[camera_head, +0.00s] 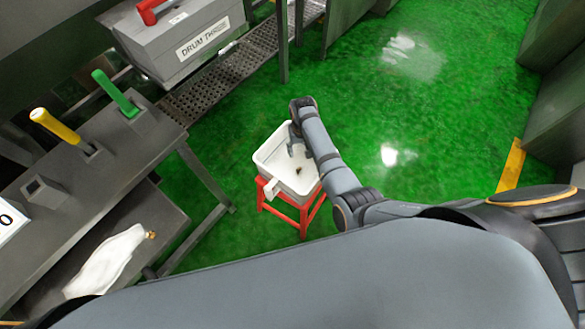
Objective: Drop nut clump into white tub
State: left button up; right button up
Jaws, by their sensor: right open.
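A white tub (272,160) stands on a red stool in the middle of the view. A small dark brown clump (299,169) shows inside the tub, seemingly on its floor; it is too small to make out well. My right gripper (296,149) is open over the tub, fingers pointing down, apart from the clump in the picture. Nothing shows between its fingers. My right forearm crosses the tub's right side and hides part of its rim. My left gripper is not in view.
The red stool (303,213) stands on a shiny green floor, clear to the right. At left, a grey bench carries a yellow lever (55,128) and a green lever (115,93). A white, bag-like thing (108,262) lies on a lower shelf. A grey drum housing (180,40) stands behind.

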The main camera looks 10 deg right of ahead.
notch_tip(320, 180, up, 10)
jog(key=shift+r, duration=0.15)
dwell(0.6)
